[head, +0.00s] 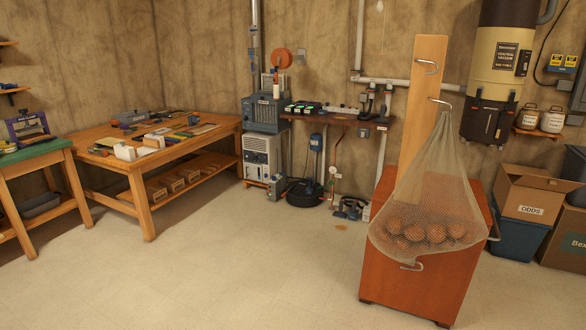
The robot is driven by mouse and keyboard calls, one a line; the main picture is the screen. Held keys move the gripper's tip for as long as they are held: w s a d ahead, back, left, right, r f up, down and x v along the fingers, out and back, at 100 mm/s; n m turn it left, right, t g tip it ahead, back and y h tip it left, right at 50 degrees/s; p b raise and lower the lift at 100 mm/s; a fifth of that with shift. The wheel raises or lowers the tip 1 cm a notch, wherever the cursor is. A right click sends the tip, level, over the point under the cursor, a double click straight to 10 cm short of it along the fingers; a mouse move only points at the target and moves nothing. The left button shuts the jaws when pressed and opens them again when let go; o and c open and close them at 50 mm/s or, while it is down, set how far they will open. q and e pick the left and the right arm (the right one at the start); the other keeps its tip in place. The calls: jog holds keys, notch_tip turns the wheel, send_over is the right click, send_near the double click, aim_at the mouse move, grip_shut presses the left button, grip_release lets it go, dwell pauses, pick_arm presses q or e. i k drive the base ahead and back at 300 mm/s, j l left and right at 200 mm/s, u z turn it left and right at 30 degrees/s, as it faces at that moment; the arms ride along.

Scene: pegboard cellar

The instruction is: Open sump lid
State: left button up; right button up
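A round black sump lid (304,194) lies low on the floor against the back wall, below a small shelf. It looks flat and closed, but it is small in the view and its edge detail is hard to tell. A blue device (316,142) on an upright pipe stands just behind it, and a thin red-brown pipe rises at its right. Neither of my grippers is in view.
An orange-brown cabinet (418,275) with a hanging net of brown balls (420,232) stands in the right foreground. A wooden workbench (140,178) is at left, and cardboard boxes (527,195) are at right. The pale floor (240,265) between is clear.

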aim_at(294, 188)
jog(key=i+u, duration=0.1)
jog(key=i, duration=1.4)
jog(key=i+u, duration=0.15)
jog(key=i, duration=0.6)
jog(key=i+l+u, duration=0.1)
jog(key=i, duration=0.65)
jog(key=i+l+z, duration=0.25)
jog(key=i, duration=0.35)
jog(key=i+z, duration=0.25)
jog(key=i, duration=0.35)
jog(key=i+j+z, duration=0.25)
jog(key=i, duration=0.35)
jog(key=i+j+z, duration=0.2)
jog(key=i, duration=0.4)
jog(key=l, duration=0.1)
